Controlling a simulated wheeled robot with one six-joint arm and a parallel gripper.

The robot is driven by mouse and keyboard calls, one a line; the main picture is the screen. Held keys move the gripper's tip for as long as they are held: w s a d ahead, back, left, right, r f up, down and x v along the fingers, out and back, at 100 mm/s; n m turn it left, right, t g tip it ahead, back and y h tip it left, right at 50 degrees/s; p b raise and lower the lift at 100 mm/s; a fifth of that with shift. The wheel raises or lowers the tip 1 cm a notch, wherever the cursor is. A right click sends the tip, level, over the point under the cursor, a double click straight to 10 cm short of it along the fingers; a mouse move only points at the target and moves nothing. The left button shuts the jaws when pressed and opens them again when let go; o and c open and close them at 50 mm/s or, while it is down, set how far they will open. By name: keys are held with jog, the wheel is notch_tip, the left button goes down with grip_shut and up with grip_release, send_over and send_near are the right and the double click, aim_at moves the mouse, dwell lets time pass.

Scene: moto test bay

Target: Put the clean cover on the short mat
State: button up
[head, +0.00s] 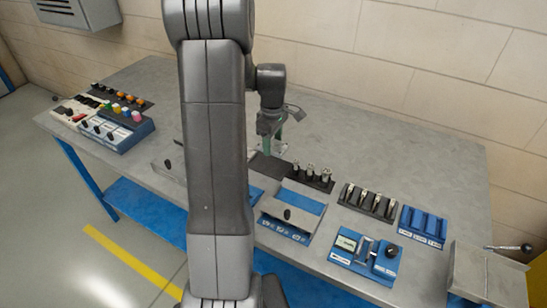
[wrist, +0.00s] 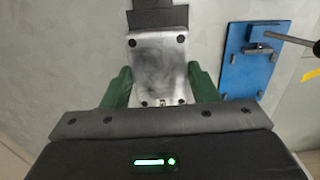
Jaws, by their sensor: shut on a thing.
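My gripper (head: 276,138) is over the back middle of the grey bench. In the wrist view, its green fingers (wrist: 160,86) are shut on the two sides of a silver metal cover (wrist: 157,62). The cover is a rectangular plate with dark holes near its corners and a cloudy grey patch in the middle. A dark mat (head: 268,168) lies on the bench just in front of the gripper. In the wrist view, dark mat material (wrist: 152,19) shows just beyond the cover's far edge. I cannot tell the mat's full length or whether the cover touches the bench.
A dark rack of metal posts (head: 312,175) stands right of the mat. Several blue fixtures line the front, including a gauge unit (head: 365,258). A blue plate with a lever (wrist: 252,60) lies right of the cover. Control boxes (head: 112,130) stand far left. The back right is clear.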

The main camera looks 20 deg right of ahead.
aim_at(272, 166)
notch_tip(272, 166, down, 7)
jog(key=shift+f+p, duration=0.2)
jog(key=shift+p, duration=0.15)
jog(key=shift+f, duration=0.15)
jog(key=o, duration=1.1)
jog(key=shift+c, duration=0.2)
notch_tip(272, 166, up, 12)
jog(key=shift+r+b, duration=0.15)
jog(key=shift+b, duration=0.55)
